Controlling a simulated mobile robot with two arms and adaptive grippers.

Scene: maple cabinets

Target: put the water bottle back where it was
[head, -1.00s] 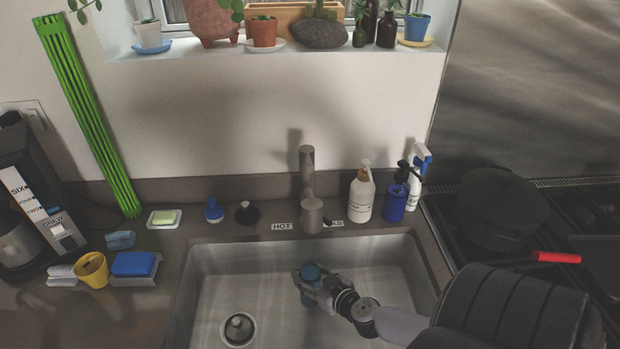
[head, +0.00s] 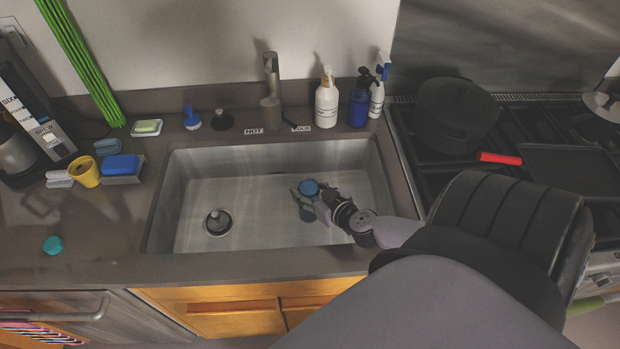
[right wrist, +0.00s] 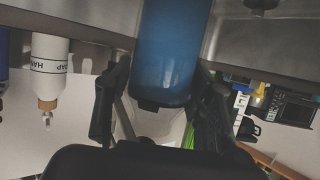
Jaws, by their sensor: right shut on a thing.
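The blue water bottle (head: 310,188) is over or inside the right part of the sink basin in the head view. Its round top faces up toward the head camera. My right gripper (head: 316,208) is shut around it, with the arm coming in from the right. In the right wrist view the bottle (right wrist: 172,50) stands large between the two dark fingers (right wrist: 160,100). Whether its base touches the sink floor cannot be told. My left gripper is not in view.
The sink (head: 255,240) has a faucet (head: 271,85) behind it. Soap bottles (head: 326,100) stand back right, beside the stove with a black pot (head: 455,115). A yellow cup (head: 84,171), blue sponge (head: 119,165) and small teal object (head: 53,245) are on the left counter, which has bare room.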

